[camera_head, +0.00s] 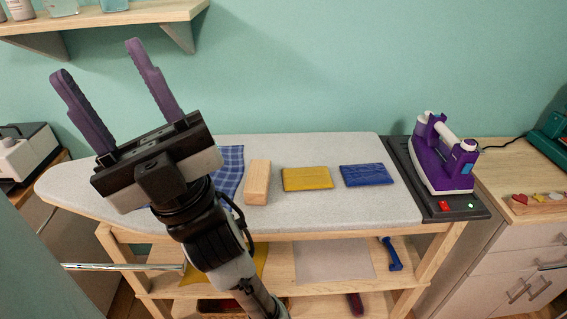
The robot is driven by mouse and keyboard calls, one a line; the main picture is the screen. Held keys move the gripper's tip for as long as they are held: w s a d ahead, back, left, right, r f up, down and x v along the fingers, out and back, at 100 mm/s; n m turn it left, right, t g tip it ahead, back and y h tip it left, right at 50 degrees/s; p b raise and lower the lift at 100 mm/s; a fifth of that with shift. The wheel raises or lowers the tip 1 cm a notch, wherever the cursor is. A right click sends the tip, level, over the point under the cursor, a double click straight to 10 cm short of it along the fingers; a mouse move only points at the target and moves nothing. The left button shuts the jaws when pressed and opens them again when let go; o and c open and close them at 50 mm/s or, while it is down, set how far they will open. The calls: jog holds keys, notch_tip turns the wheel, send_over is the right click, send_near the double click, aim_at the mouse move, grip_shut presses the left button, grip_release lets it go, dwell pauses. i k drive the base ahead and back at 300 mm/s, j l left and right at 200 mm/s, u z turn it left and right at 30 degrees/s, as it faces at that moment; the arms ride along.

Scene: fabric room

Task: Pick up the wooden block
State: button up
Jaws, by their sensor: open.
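The wooden block (257,182) is a light tan, rectangular piece that lies on the grey ironing board (350,213), near its middle. My gripper (99,73) is open and empty, with its two purple fingers pointing up and to the left. It is raised in front of the left part of the board, to the left of the block, and apart from it. The whole top of the block shows, and my arm does not cover it.
A blue checked cloth (231,164) lies left of the block, partly hidden by my arm. A yellow folded cloth (307,179) and a blue folded cloth (367,175) lie right of it. A purple iron (441,155) stands at the right end. A wall shelf (110,17) hangs upper left.

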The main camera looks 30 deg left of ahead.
aim_at(256, 191)
jog(key=k+j, duration=0.3)
jog(key=j, duration=0.25)
jog(key=k+j+z, duration=0.1)
jog(key=k+j, duration=0.2)
jog(key=j, duration=0.25)
jog(key=k+j+z, duration=0.1)
jog(key=k+j, duration=0.2)
jog(key=j, duration=0.25)
jog(key=k+j, duration=0.3)
jog(key=j, duration=0.2)
jog(key=k+j+z, duration=0.1)
jog(key=k+j, duration=0.25)
jog(key=j, duration=0.15)
jog(key=i, duration=1.45)
